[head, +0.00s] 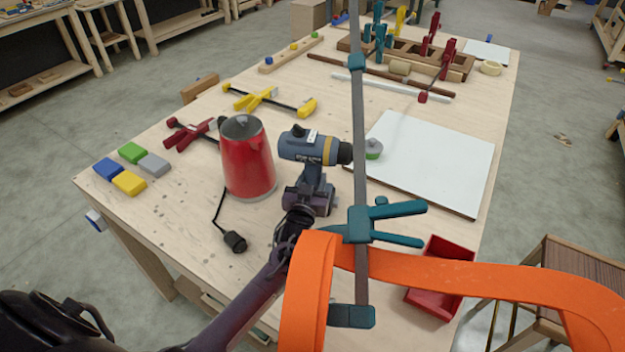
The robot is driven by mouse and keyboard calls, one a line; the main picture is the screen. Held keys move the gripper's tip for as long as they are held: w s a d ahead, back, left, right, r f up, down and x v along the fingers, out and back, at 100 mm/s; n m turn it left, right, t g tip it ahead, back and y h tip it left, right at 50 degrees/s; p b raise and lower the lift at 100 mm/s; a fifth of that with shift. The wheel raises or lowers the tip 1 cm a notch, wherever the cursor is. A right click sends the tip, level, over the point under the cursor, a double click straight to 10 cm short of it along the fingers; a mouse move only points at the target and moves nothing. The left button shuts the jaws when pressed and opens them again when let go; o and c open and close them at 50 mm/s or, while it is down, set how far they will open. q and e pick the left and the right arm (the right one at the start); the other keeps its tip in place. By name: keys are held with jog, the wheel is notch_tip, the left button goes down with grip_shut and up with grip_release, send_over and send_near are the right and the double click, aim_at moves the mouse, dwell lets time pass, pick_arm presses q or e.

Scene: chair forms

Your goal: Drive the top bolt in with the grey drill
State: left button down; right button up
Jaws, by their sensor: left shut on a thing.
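The grey drill (308,147), with a yellow band and a dark chuck, is upright above the workbench, chuck pointing right. My left arm comes up from the bottom left, and its gripper (308,190) is shut on the drill's handle; the fingers are partly hidden. An orange curved chair form (440,271) lies in front at the lower right, with a long teal-and-grey clamp (359,190) across it. I cannot make out the top bolt. My right gripper is not in view.
A red kettle (247,158) stands just left of the drill, its cord trailing forward. A white board (430,160) lies right, with a small green-grey object (373,148) by its left edge. A red bin (440,278) is partly behind the form. Clamps and colored blocks lie around.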

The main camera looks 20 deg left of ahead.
aim_at(311, 168)
pick_arm(q)
jog(key=shift+w+r+p, duration=0.15)
jog(key=shift+r+p, duration=0.55)
jog(key=shift+r, duration=0.3)
jog(key=shift+r+p, duration=1.05)
jog(key=shift+r, duration=0.2)
jog(key=shift+a, duration=0.1)
